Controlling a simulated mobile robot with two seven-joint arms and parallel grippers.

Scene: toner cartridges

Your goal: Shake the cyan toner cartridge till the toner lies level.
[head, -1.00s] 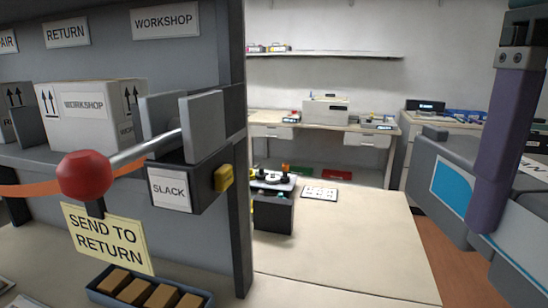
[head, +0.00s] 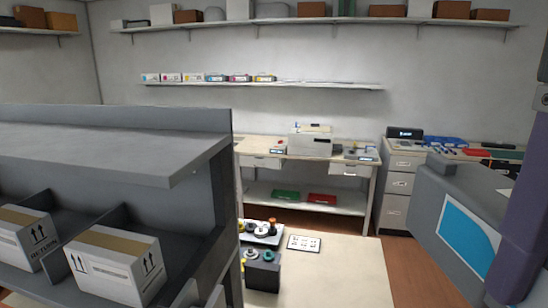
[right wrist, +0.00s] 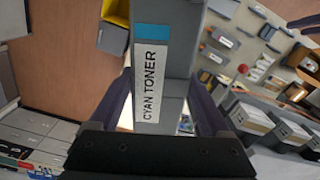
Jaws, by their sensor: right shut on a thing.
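The cyan toner cartridge (head: 440,195), a grey body with a bright blue patch, is held up close at the right edge of the head view. It is tilted there and cut off by the edge. My right gripper's purple finger (head: 520,215) lies across it. In the right wrist view the cartridge (right wrist: 168,12) bears a label reading CYAN TONER and sits between both fingers of my right gripper (right wrist: 163,100), which is shut on it. The toner inside is hidden. My left gripper is out of view.
A grey shelf unit (head: 110,150) with white boxes (head: 115,262) fills the lower left. A pale table (head: 330,270) carries small parts. Behind are a workbench (head: 270,155) with a printer (head: 310,141), drawers (head: 398,190) and wall shelves (head: 260,85).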

